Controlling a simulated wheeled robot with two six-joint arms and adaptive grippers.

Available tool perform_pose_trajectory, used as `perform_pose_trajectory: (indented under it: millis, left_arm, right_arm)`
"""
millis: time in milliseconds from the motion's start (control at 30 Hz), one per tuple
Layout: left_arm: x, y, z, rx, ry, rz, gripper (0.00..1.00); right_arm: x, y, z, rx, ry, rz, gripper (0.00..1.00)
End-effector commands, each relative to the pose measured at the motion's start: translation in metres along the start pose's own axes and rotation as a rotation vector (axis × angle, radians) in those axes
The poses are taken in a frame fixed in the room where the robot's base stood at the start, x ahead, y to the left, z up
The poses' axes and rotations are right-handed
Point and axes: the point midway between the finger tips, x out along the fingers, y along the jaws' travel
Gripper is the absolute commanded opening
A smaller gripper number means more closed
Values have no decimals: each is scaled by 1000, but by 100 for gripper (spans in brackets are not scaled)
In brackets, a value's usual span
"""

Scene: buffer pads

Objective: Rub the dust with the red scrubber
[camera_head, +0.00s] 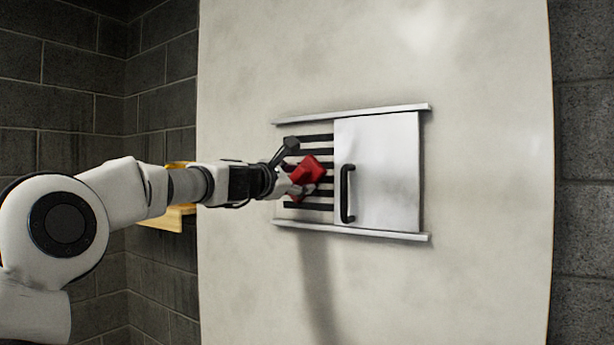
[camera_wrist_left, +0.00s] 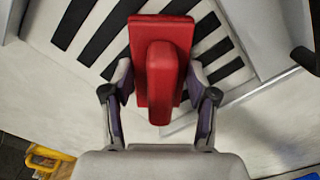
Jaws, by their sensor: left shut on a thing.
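The red scrubber (camera_head: 309,170) is held in front of a vent with dark slots on the pale wall panel. It also shows in the left wrist view (camera_wrist_left: 163,75), with its block handle between the two fingers. My left gripper (camera_head: 292,172) is shut on the scrubber's handle. I cannot tell whether the scrubber touches the vent (camera_head: 318,207). Faint grey smudges that may be dust show on the sliding door (camera_head: 385,190) right of the vent. My right gripper is not in view.
The door has a black handle (camera_head: 347,193) near its left edge and sits between an upper rail (camera_head: 355,113) and a lower rail (camera_head: 360,232). A yellow shelf (camera_head: 172,218) is behind my left arm, by the dark block wall.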

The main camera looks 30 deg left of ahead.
Motion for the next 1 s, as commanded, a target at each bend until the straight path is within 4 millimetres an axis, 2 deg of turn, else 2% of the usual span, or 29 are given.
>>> perform_pose_trajectory:
  millis: [500, 833, 1000]
  left_arm:
    - [-2, 30, -28, -3, 2, 3, 2]
    - [-4, 32, -32, -3, 1, 3, 2]
    - [-20, 31, -32, -3, 0, 5, 2]
  right_arm:
    - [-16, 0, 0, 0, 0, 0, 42]
    - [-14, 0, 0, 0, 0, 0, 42]
    - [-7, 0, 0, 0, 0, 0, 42]
